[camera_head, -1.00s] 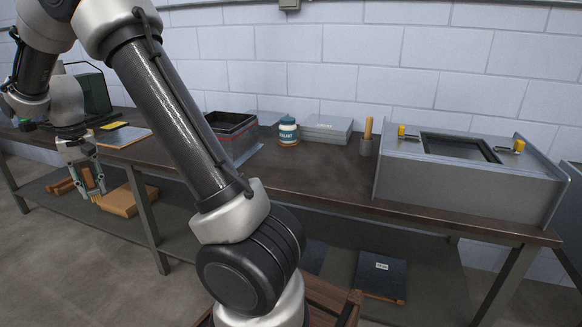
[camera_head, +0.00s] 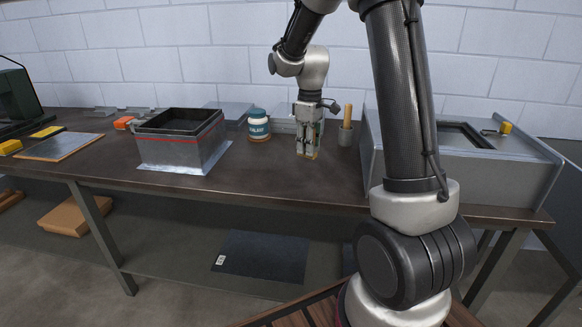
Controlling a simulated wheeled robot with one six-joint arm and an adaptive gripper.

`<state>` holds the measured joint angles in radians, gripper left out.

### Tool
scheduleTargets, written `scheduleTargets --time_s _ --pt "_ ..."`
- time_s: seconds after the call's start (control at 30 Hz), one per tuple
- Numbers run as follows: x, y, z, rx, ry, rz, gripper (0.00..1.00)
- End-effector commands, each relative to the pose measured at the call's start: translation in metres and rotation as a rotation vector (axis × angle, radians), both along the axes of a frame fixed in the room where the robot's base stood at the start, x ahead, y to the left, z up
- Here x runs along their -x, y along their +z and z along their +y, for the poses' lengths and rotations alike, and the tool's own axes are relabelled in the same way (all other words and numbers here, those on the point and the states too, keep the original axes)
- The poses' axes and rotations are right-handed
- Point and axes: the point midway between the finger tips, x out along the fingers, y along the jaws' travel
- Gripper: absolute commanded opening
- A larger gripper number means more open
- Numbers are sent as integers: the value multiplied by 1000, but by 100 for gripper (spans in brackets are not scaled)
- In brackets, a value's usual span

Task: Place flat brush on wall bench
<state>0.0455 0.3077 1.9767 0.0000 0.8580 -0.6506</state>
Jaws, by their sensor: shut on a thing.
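My gripper (camera_head: 308,147) points straight down over the middle of the wall bench (camera_head: 275,183), a long dark-topped bench against the block wall. It is shut on the flat brush (camera_head: 312,154), of which only a small tan part shows between and below the fingers. The rest of the brush is hidden by the fingers. The brush is at or just above the bench top; I cannot tell whether it touches.
A sealant jar (camera_head: 258,126) stands left of my gripper, and a cup with a wooden handle (camera_head: 346,133) close right. A metal duct box (camera_head: 181,146) is further left, and a large grey housing (camera_head: 480,165) stands at right. Bench front is clear.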

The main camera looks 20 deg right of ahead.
Motion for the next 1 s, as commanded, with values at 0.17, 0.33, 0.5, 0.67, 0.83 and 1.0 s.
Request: scheduleTargets --time_s 0.17,0.33,0.5,0.67,0.83,1.0 --pt "27 -3 -22 0 267 0 1" --pt "36 -17 -28 -1 368 3 1" --pt "36 -51 -28 -2 374 3 1" --pt "36 -68 -28 0 373 0 1" --pt "36 -88 -28 -1 372 3 1" --pt "36 -106 -28 0 372 0 1"
